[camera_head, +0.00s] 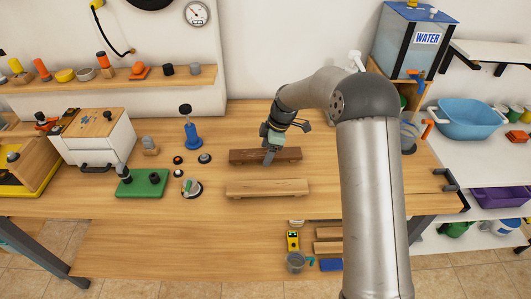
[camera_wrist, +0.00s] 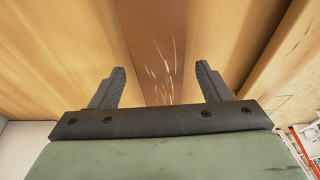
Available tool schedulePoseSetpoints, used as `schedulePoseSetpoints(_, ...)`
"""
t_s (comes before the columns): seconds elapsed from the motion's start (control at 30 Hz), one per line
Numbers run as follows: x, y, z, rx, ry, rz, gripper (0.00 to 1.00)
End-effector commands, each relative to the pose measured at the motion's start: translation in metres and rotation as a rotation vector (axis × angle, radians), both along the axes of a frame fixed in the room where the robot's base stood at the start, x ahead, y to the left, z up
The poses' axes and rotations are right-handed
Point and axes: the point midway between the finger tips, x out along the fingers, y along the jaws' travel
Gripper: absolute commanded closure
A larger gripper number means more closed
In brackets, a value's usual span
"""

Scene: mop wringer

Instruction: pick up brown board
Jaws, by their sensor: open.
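The brown board (camera_head: 288,155) lies on the wooden workbench, its length running left to right. My gripper (camera_head: 268,158) points down at the board's middle and hides part of it. In the wrist view the brown board (camera_wrist: 152,35), with pale scratch marks, runs between the two dark fingers of my gripper (camera_wrist: 160,72). The fingers are open and spread wider than the board, with a gap on each side. The board is not gripped. I cannot tell how far the fingertips reach down beside it.
A lighter wooden board (camera_head: 267,188) lies in front of the brown one. A blue-based tool (camera_head: 192,135), a green block (camera_head: 142,183) and small knobs are to the left. A white box (camera_head: 95,138) stands farther left, and a water tank (camera_head: 410,40) at the back right.

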Motion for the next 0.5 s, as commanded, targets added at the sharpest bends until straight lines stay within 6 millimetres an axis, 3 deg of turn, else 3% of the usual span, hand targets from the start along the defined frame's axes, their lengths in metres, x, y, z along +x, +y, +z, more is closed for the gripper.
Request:
schedulePoseSetpoints(0.2,-0.0001,0.0002,-0.0015,0.0,0.0,0.0,0.29)
schedulePoseSetpoints(0.4,0.0,0.0003,-0.0013,0.0,0.0,0.0,0.8)
schedulePoseSetpoints(0.5,0.0001,0.0003,-0.001,0.0,0.0,0.0,0.8)
